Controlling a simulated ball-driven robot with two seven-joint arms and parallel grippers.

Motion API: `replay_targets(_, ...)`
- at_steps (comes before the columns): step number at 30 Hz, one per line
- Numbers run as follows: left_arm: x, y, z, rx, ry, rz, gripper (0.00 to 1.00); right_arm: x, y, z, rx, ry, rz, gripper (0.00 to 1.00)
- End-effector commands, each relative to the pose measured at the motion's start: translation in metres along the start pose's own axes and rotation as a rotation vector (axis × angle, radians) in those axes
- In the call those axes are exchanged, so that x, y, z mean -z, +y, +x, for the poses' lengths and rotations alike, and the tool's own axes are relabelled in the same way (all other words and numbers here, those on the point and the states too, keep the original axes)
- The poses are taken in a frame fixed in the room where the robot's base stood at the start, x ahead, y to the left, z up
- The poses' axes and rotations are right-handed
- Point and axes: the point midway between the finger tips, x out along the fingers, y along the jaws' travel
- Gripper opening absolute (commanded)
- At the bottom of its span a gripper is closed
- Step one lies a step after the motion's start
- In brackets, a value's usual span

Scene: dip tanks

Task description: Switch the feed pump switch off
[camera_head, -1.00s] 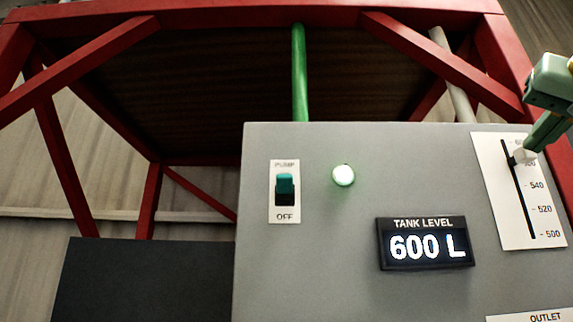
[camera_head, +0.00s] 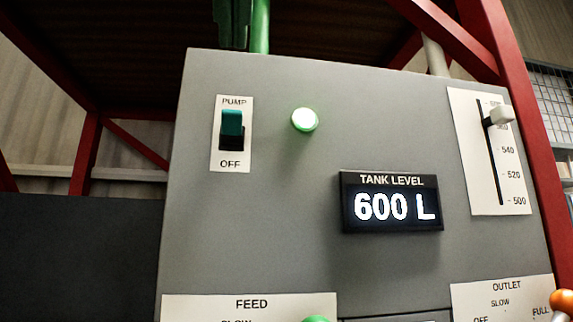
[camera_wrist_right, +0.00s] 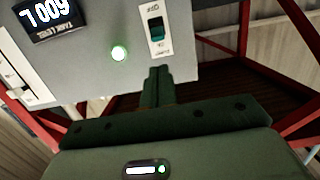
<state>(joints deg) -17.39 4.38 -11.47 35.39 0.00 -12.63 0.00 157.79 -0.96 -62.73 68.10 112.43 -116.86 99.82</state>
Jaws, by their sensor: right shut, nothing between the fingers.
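The pump switch (camera_head: 231,130) is a teal rocker on a white plate on the grey panel. Its teal part sits at the upper end, towards the word PUMP and away from OFF. A round lamp (camera_head: 305,120) to its right glows green. My right gripper (camera_head: 232,44) is shut and empty, its dark green fingers hanging at the panel's top edge above the switch, apart from it. In the right wrist view, upside down, the shut fingertips (camera_wrist_right: 158,70) point at the switch (camera_wrist_right: 157,30). My left gripper is out of view.
The tank level display (camera_head: 391,203) reads 600 L. A level slider scale (camera_head: 488,150) is at right. The feed plate (camera_head: 250,304) and outlet plate (camera_head: 503,290) are below. Red frame beams (camera_head: 510,90) and a green pipe (camera_head: 260,25) stand behind the panel.

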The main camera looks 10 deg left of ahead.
Motion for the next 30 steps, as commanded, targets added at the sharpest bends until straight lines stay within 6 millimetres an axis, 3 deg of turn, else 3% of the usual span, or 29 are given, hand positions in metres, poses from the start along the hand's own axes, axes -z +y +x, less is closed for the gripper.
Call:
replay_targets(9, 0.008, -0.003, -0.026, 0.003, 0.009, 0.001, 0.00, 0.003, 0.001, 0.057, 0.000, -0.003, 0.001, 0.00)
replay_targets(15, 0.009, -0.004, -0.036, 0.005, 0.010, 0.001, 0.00, 0.002, 0.000, 0.082, 0.002, -0.002, 0.001, 0.00)
replay_targets(30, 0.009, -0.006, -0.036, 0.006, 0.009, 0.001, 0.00, 0.000, 0.001, 0.090, 0.001, 0.000, 0.001, 0.00)
